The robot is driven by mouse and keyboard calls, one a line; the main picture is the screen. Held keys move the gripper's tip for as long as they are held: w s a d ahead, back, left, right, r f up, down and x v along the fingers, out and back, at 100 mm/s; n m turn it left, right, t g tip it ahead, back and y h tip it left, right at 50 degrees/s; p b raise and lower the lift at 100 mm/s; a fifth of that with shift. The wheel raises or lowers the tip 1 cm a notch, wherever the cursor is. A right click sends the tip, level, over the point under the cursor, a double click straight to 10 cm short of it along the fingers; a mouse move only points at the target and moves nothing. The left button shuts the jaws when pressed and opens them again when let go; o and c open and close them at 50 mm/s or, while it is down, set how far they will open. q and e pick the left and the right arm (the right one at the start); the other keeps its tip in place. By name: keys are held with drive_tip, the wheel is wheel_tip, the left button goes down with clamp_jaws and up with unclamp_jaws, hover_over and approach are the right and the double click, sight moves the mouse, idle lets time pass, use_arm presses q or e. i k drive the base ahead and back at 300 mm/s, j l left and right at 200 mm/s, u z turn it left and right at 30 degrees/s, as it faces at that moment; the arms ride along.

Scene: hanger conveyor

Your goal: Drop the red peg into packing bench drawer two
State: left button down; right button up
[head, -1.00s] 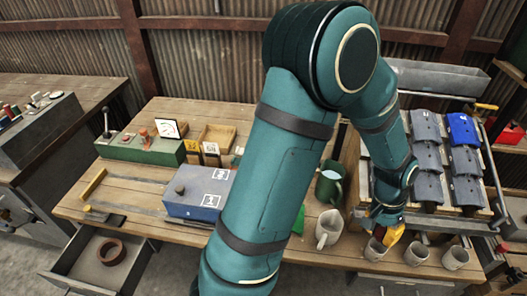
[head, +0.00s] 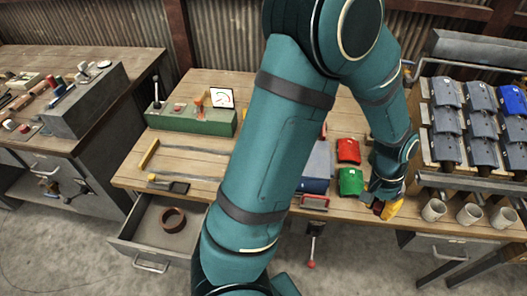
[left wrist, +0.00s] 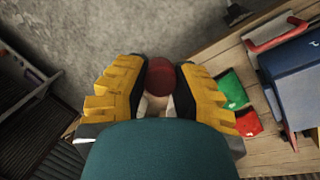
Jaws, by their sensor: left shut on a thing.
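My left gripper (head: 388,208) is shut on the red peg (left wrist: 160,76). In the left wrist view, the peg's dark red round end shows between the yellow finger pads (left wrist: 160,95). In the head view only a small dark red part of it (head: 378,207) shows beside the fingers. The gripper is at the front edge of the packing bench (head: 330,205), left of the mugs. An open, grey drawer (head: 122,243) sticks out at the bench's left end, with a brown ring (head: 173,219) inside. A second drawer front (head: 445,246) is shut under the right side. No drawer number is readable.
Several grey mugs, one of them here (head: 434,209), stand right of the gripper. Green (head: 350,181) and red (head: 348,150) pieces lie left of it. A blue box (head: 316,165) is partly hidden by my arm. Floor (head: 370,265) shows before the bench.

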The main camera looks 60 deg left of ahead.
sight(168, 223)
drive_tip(key=k+j, duration=0.2)
drive_tip(key=k, duration=0.15)
drive_tip(key=k+j, duration=0.25)
drive_tip(key=u, duration=0.45)
drive_tip(key=k+u, duration=0.1)
drive_tip(key=u, duration=0.3)
drive_tip(key=j+u, duration=0.1)
drive_tip(key=u, duration=0.35)
drive_tip(key=k+j+u, duration=0.1)
drive_tip(key=u, duration=0.3)
